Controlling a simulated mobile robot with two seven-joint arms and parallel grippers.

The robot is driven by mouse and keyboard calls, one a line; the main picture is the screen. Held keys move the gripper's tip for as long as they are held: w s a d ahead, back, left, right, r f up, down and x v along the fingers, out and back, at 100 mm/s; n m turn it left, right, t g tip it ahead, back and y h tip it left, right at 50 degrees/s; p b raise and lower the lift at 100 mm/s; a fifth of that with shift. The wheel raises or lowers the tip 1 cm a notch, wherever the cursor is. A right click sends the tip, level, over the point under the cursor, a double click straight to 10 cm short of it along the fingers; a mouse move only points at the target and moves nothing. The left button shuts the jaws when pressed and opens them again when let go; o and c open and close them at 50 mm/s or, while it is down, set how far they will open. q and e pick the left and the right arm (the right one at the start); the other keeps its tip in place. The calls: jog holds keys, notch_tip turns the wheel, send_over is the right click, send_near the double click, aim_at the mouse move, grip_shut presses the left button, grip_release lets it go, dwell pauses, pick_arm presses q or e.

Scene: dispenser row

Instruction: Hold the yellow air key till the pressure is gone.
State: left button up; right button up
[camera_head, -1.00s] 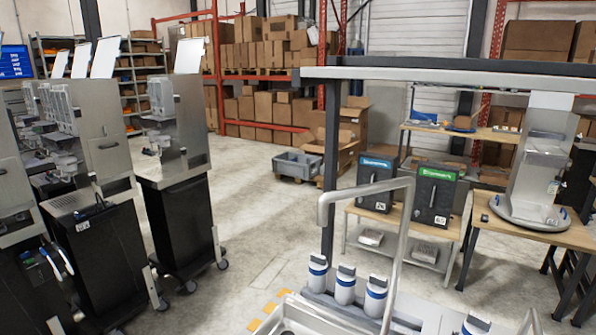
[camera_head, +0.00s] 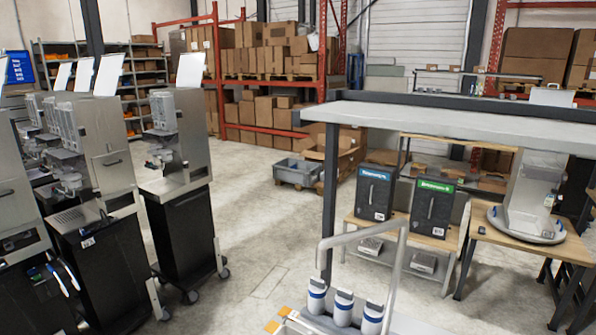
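I cannot make out a yellow air key or a pressure gauge in the head view. Neither of my grippers shows. Two dark dispenser boxes stand on a wooden bench at the right: one with a blue label (camera_head: 374,192) and one with a green label (camera_head: 433,207), each with an upright handle on its front. Steel dispenser machines on black wheeled bases stand at the left, the nearest full one (camera_head: 180,150) by the open floor.
A grey overhead shelf (camera_head: 450,122) on a dark post crosses the right side. Below it stand a bent metal rail (camera_head: 365,235) and several white bottles with blue bands (camera_head: 343,307). The concrete floor (camera_head: 255,230) between is clear.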

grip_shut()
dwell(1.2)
